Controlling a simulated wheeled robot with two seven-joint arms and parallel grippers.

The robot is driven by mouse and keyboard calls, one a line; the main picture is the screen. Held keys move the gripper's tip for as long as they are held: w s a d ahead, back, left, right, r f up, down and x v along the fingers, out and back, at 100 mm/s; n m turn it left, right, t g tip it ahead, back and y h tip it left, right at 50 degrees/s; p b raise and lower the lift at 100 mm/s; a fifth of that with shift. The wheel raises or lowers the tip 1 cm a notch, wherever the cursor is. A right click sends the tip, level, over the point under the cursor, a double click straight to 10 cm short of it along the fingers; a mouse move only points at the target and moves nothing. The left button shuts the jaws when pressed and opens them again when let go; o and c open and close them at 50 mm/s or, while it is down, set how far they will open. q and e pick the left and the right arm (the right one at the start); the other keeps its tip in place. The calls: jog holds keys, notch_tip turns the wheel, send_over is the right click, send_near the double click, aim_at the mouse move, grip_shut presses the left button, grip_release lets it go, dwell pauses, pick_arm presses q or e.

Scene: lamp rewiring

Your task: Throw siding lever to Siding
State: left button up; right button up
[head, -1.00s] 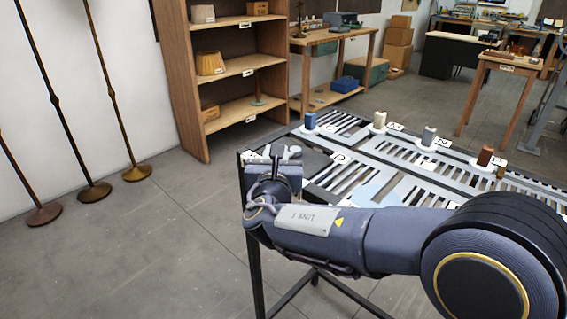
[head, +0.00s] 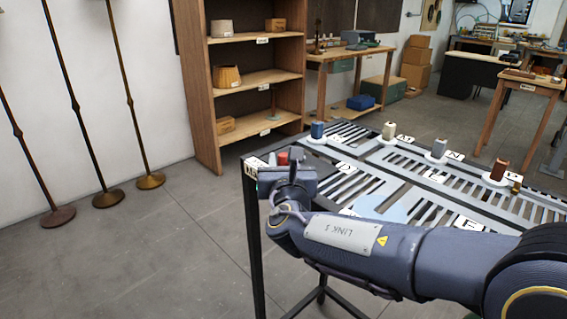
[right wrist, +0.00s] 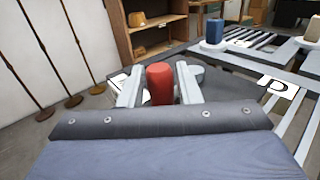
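A red upright knob (right wrist: 160,84) stands at the near left corner of the slotted grey lever table (head: 365,150); it also shows in the head view (head: 283,158), partly hidden by my gripper. I cannot read a Siding label. My right gripper (right wrist: 160,85) has one pale finger on each side of the red knob, with narrow gaps beside it. It looks open around the knob; contact is not clear. In the head view my right gripper (head: 291,165) is at the table's left corner. My left gripper is not in view.
A blue peg (head: 317,130), a cream peg (head: 389,130), a grey peg (head: 439,148) and a brown peg (head: 498,169) stand along the table's far side. A wooden shelf (head: 258,80) stands behind. Floor left of the table is clear, with lamp poles beyond.

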jog(key=shift+o, duration=1.1)
jog(key=s+d, duration=0.1)
jog(key=s, duration=0.6)
jog(key=shift+s, duration=0.4)
jog(key=shift+c, duration=0.3)
